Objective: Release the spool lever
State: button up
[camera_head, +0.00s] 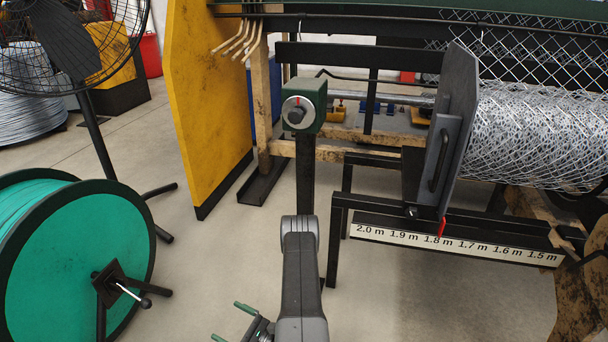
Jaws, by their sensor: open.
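A large green spool (40,270) with a dark rim stands at the lower left. At its hub, a dark square plate carries a short metal lever (129,292) with a dark knob at its end, pointing right and slightly down. My gripper (232,323) is at the bottom edge, right of the spool and apart from the lever. Its two green-tipped fingers are spread, with nothing seen between them. Part of the gripper is cut off by the frame.
A fan (72,60) on a dark stand is behind the spool. A yellow panel (200,110) stands behind centre. A green box with a dial (303,108) tops a post ahead. A scale strip (455,243) and a wire mesh roll (545,135) are right. Floor between spool and post is clear.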

aim_at(146, 303)
jog(key=z, duration=2.6)
jog(key=k+j+z, duration=0.1)
jog(key=k, duration=1.65)
